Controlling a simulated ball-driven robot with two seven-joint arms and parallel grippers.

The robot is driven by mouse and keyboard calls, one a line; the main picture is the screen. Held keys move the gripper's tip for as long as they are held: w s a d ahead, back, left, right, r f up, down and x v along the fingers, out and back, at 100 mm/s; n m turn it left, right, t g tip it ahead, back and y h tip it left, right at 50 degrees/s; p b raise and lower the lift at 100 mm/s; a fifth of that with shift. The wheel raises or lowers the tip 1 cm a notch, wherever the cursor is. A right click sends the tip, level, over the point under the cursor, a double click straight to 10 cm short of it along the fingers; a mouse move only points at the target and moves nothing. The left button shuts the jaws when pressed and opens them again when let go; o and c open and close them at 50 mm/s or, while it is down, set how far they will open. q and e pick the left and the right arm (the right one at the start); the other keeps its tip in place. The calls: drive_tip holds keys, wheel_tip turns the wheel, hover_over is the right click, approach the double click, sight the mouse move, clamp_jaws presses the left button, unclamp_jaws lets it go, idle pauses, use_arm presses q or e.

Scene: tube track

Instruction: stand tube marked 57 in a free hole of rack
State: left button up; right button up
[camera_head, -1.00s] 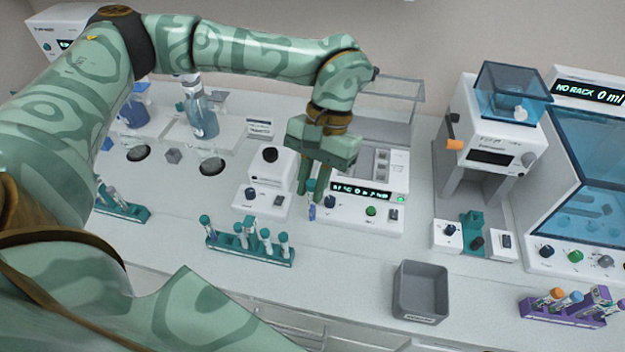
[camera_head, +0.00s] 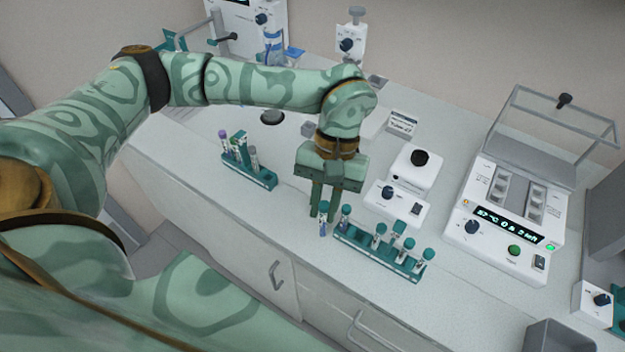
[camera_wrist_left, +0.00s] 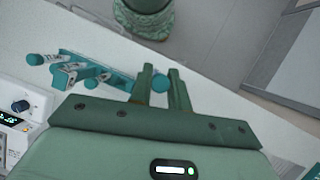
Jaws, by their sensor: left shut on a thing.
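My left gripper (camera_head: 323,205) points down and is shut on a tube (camera_head: 323,227) with a teal cap and a bluish body. Its marking is too small to read. The tube hangs upright just off the left end of a teal rack (camera_head: 370,252). Whether it touches the rack cannot be told. Several capped tubes stand in this rack, with a gap between the leftmost one and the others. In the left wrist view the gripper fingers (camera_wrist_left: 163,90) have a teal cap (camera_wrist_left: 160,82) between them, and the rack (camera_wrist_left: 68,72) lies to their left. My right gripper is not in view.
A second teal rack (camera_head: 262,181) with several tubes stands to the left. A small white device (camera_head: 405,185) is behind the near rack. A heater block with a display (camera_head: 510,228) is at right, and a grey bin (camera_head: 560,338) at lower right. The counter's front edge is close.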

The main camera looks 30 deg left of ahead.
use_arm(q)
drive_tip(key=w+d+r+n+t+h+p, duration=0.1)
drive_tip(key=w+d+n+t+h+p, duration=0.4)
drive_tip(key=n, duration=1.1)
drive_tip(key=shift+y, duration=0.7)
drive_tip(key=f+b, duration=0.2)
drive_tip(key=f, duration=0.1)
drive_tip(key=w+f+b, duration=0.1)
drive_tip(key=shift+w+d+f+b, duration=0.1)
drive_tip(key=shift+d+f+b, duration=0.1)
drive_tip(key=shift+d+b, duration=0.2)
drive_tip(key=shift+f, duration=0.35)
drive_tip(key=shift+f+b, duration=0.15)
drive_tip(key=shift+b, duration=0.25)
drive_tip(key=shift+f, duration=0.45)
drive_tip(key=shift+f+b, duration=0.15)
drive_tip(key=shift+b, duration=0.25)
